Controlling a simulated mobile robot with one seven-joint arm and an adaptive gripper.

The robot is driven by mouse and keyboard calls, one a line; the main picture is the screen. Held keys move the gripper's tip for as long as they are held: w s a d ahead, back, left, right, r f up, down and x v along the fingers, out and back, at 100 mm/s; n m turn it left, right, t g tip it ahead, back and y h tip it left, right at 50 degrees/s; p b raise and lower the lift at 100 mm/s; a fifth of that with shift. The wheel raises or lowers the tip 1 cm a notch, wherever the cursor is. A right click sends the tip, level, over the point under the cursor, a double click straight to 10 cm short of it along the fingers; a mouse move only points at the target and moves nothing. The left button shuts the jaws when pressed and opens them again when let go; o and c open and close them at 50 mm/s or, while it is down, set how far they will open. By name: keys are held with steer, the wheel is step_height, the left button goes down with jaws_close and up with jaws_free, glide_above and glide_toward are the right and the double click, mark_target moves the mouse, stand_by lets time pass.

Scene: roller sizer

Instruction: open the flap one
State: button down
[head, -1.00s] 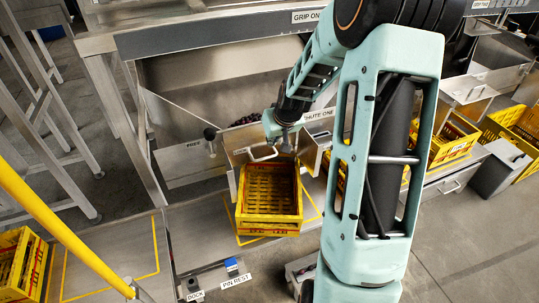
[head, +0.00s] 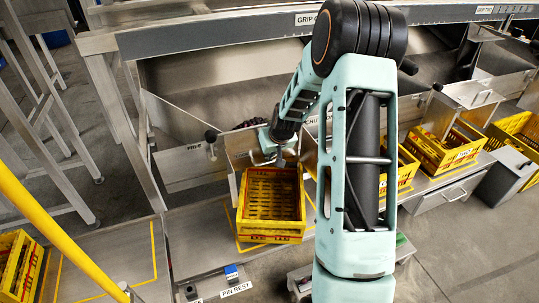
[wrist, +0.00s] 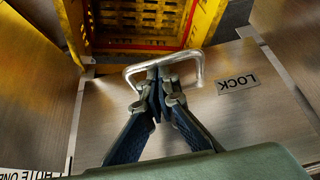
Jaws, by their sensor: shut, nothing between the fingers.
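In the head view the flap (head: 241,150) stands at chute one, behind the yellow crate. My gripper (wrist: 159,84) is shut, with its fingertips together at the handle loop, just below its crossbar in the picture. I cannot tell whether they touch the bar. In the head view my gripper (head: 270,157) is at the flap's face and covers part of the handle.
A yellow crate (head: 271,238) stands directly in front of the flap; its slatted wall (wrist: 141,43) shows in the wrist view. Steel side walls flank the flap. More yellow crates (head: 437,155) and chutes stand to the right. A yellow rail (head: 60,235) crosses the lower left.

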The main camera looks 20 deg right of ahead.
steer(key=shift+r, duration=0.15)
steer(key=shift+s+g+p, duration=0.35)
steer(key=shift+g+p, duration=0.05)
steer(key=shift+p, duration=0.4)
steer(key=shift+r, duration=0.1)
steer(key=s+r+g+p, duration=0.7)
steer(key=r+g+p, duration=0.3)
steer(key=p, duration=0.5)
steer(key=shift+r, duration=0.95)
steer(key=shift+w, duration=0.1)
stand_by(1.1)
